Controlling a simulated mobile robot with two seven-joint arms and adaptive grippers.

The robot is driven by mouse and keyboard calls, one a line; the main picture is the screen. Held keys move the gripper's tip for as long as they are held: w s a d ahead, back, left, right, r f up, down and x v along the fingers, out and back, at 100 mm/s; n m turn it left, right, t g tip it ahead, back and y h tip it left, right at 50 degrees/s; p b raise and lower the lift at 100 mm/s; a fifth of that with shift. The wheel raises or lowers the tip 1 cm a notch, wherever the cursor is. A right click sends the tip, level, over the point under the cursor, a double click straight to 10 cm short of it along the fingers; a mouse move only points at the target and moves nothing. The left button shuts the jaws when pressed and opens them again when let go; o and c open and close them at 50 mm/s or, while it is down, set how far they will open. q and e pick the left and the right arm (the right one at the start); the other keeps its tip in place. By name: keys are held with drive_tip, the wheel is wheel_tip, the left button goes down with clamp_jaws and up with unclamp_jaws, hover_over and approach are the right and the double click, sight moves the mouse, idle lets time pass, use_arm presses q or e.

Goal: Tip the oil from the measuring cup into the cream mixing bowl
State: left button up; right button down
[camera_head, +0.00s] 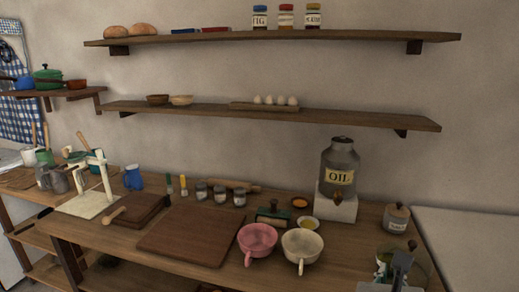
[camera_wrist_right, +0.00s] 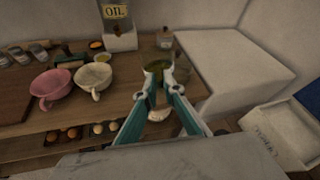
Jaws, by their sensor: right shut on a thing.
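The cream mixing bowl (camera_head: 302,246) stands on the wooden counter with its handle toward me; it also shows in the right wrist view (camera_wrist_right: 94,76). My right gripper (camera_head: 396,270) is at the lower right of the head view, to the right of the bowl and apart from it. In the right wrist view its fingers (camera_wrist_right: 158,82) are shut on the measuring cup (camera_wrist_right: 156,65), which has greenish-yellow oil inside. The cup looks about upright. In the head view the cup (camera_head: 384,260) is partly hidden by the gripper. My left gripper is not in view.
A pink bowl (camera_head: 257,239) stands just left of the cream bowl. Behind are a small dish of yellow contents (camera_head: 308,223) and the oil jar (camera_head: 340,165) on a white block. A lidded jar (camera_head: 396,217) stands behind the gripper. A cutting board (camera_head: 188,235) lies left.

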drive_tip(key=w+a+f+n+y, duration=0.15)
drive_tip(key=w+a+f, duration=0.25)
drive_tip(key=w+f, duration=0.4)
drive_tip(key=s+d+r+m+h, duration=0.1)
drive_tip(key=s+d+r, duration=0.1)
drive_tip(key=s, duration=0.6)
drive_tip(key=shift+d+r+m, duration=0.15)
drive_tip(key=shift+d+m, duration=0.2)
wheel_tip(320, 180, up, 6)
idle(0.9)
drive_tip(key=shift+a, duration=0.15)
